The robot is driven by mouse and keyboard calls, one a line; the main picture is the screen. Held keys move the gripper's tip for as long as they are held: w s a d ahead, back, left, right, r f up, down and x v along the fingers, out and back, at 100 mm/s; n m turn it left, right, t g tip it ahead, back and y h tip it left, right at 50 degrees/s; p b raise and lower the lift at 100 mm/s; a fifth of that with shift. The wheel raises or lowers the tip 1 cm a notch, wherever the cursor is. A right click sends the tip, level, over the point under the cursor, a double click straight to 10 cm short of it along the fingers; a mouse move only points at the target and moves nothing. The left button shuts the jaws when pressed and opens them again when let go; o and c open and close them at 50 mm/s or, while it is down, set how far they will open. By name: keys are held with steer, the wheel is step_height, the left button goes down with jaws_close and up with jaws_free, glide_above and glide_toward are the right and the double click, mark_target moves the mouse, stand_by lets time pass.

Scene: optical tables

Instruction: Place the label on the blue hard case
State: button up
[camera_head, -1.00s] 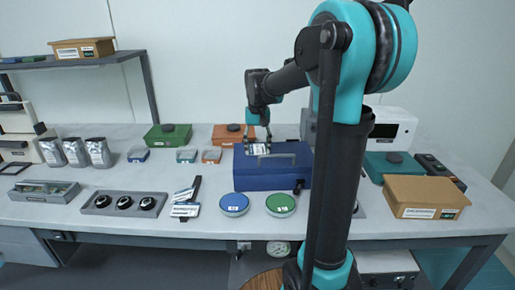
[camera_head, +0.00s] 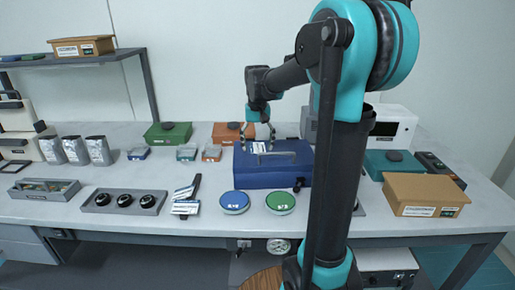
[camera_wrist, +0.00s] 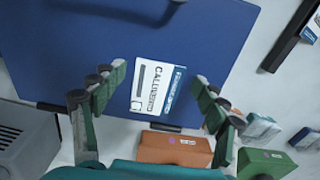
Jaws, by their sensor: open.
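The blue hard case (camera_head: 275,177) stands on the table right of the middle in the head view, and its lid (camera_wrist: 60,50) fills much of the wrist view. A white label with a blue strip (camera_wrist: 158,86) lies on the lid near one edge; it also shows in the head view (camera_head: 258,147). My gripper (camera_head: 257,136) is above the lid at the label. In the wrist view its fingers (camera_wrist: 160,85) are spread wide on either side of the label, apart from it. Nothing is between the fingers but the label below.
More labels (camera_head: 186,208) lie on the table front. A blue round tin (camera_head: 234,202) and a green one (camera_head: 280,202) stand before the case. An orange case (camera_head: 226,133) and green case (camera_head: 168,134) stand behind. A cardboard box (camera_head: 425,195) is at right.

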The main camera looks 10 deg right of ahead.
mark_target(258, 151)
step_height(258, 151, up, 12)
steer(key=shift+f, duration=0.15)
stand_by(0.4)
